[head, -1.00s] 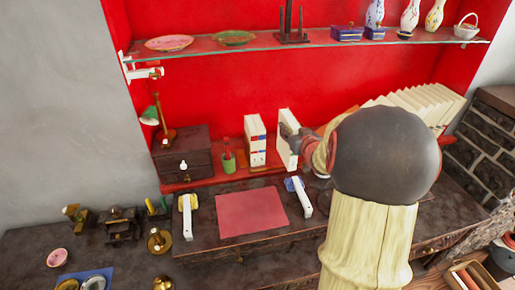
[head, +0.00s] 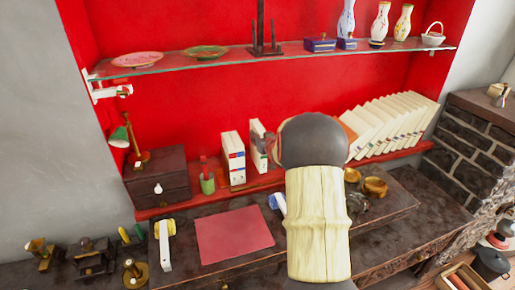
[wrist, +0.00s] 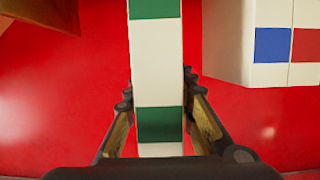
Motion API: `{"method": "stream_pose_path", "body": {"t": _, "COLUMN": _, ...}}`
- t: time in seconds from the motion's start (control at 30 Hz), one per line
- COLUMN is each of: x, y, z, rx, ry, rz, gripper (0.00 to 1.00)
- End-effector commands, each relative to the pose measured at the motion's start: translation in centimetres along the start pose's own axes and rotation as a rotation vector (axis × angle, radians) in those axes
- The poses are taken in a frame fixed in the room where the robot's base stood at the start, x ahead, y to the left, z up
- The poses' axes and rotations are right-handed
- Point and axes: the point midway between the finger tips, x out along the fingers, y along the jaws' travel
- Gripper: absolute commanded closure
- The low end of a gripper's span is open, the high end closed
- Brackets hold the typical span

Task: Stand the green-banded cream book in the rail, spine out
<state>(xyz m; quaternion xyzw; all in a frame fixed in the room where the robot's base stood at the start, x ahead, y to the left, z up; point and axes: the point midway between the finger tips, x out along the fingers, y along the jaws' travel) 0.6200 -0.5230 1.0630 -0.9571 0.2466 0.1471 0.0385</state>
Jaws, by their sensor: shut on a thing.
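The green-banded cream book (wrist: 158,65) is upright between the fingers of my gripper (wrist: 158,100) in the wrist view, its narrow banded face toward the camera. My gripper is shut on it. In the head view the book (head: 258,146) shows as a cream slab just right of the cream books with blue and red bands (head: 233,158), with a gap between. My gripper (head: 272,146) is mostly hidden there behind my arm. Whether the book's bottom touches the red ledge (head: 190,209) cannot be told.
Blue- and red-banded books (wrist: 275,45) stand close at the right in the wrist view. Several cream books (head: 395,122) lean at the ledge's right. A green cup (head: 207,184) and dark drawer box (head: 158,178) stand left. A glass shelf (head: 285,48) with dishes and vases hangs above.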

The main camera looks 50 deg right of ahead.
Motion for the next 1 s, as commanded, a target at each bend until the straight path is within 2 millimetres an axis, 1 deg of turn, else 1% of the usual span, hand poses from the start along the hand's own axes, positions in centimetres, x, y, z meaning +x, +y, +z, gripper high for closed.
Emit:
{"method": "stream_pose_path", "body": {"t": 0.03, "x": 0.7, "y": 0.1, "z": 0.1, "rx": -0.001, "ry": 0.007, "rz": 0.0, "gripper": 1.0}}
{"method": "stream_pose_path", "body": {"t": 0.1, "x": 1.2, "y": 0.2, "z": 0.4, "rx": -0.001, "ry": 0.008, "rz": 0.0, "gripper": 1.0}}
{"method": "stream_pose_path", "body": {"t": 0.27, "x": 1.8, "y": 0.3, "z": 0.7, "rx": -0.002, "ry": 0.008, "rz": 0.0, "gripper": 1.0}}
{"method": "stream_pose_path", "body": {"t": 0.4, "x": 2.9, "y": 0.4, "z": 1.7, "rx": -0.002, "ry": 0.007, "rz": 0.0, "gripper": 1.0}}
{"method": "stream_pose_path", "body": {"t": 0.5, "x": 3.3, "y": 0.3, "z": 3.2, "rx": -0.001, "ry": 0.006, "rz": -0.001, "gripper": 1.0}}
{"method": "stream_pose_path", "body": {"t": 0.6, "x": 3.5, "y": 0.4, "z": 4.1, "rx": -0.001, "ry": 0.008, "rz": 0.0, "gripper": 1.0}}
{"method": "stream_pose_path", "body": {"t": 0.87, "x": 3.5, "y": 0.4, "z": 4.1, "rx": -0.002, "ry": 0.008, "rz": 0.0, "gripper": 1.0}}
{"method": "stream_pose_path", "body": {"t": 1.0, "x": 3.6, "y": 0.4, "z": 4.5, "rx": -0.002, "ry": 0.008, "rz": 0.0, "gripper": 1.0}}
